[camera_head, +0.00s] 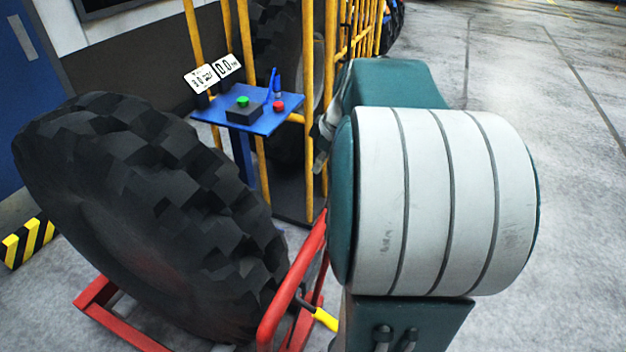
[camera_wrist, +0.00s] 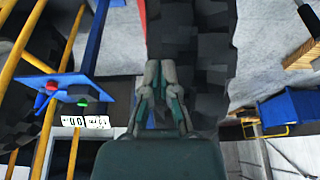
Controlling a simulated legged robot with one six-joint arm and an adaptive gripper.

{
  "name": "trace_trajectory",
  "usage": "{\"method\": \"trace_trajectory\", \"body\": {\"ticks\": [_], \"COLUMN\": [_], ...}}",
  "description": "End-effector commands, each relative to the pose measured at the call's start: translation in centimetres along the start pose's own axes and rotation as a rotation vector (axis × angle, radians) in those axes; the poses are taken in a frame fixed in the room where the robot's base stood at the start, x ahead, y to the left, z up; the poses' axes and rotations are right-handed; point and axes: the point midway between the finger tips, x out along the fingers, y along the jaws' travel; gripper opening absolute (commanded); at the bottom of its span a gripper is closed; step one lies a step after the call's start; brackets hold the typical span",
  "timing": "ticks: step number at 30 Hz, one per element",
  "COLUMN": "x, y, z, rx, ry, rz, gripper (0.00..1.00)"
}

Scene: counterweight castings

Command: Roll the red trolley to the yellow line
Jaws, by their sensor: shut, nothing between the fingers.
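The red trolley (camera_head: 267,318) stands on the floor at the lower middle of the head view, partly hidden behind my arm. A large black tyre (camera_head: 150,205) stands tilted on it. A short lever with a yellow grip (camera_head: 325,319) sticks out by the red frame. In the wrist view my gripper (camera_wrist: 161,72) is shut and empty, its fingertips in front of the dark tyre tread (camera_wrist: 205,65). I cannot tell whether they touch it. A strip of red frame (camera_wrist: 142,14) shows at the top there. I cannot make out the yellow line clearly.
A blue stand (camera_head: 255,122) with a green button, a red button and white displays is beside yellow cage bars (camera_head: 308,100), behind the tyre. A yellow-black striped block (camera_head: 28,242) lies at the left. Open grey floor (camera_head: 575,150) stretches to the right.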

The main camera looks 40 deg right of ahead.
Motion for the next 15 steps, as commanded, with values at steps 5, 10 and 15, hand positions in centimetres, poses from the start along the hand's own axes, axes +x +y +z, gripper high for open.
{"method": "trace_trajectory", "body": {"ticks": [5,10,15], "x": [3.0,6.2,9.4], "y": [-0.1,-0.1,-0.1], "z": [0.0,-0.1,-0.1], "rx": [0.001,0.002,0.002], "ry": [-0.001,-0.001,0.0], "rz": [-0.006,-0.007,-0.006], "gripper": [0.0,0.0,0.0]}}
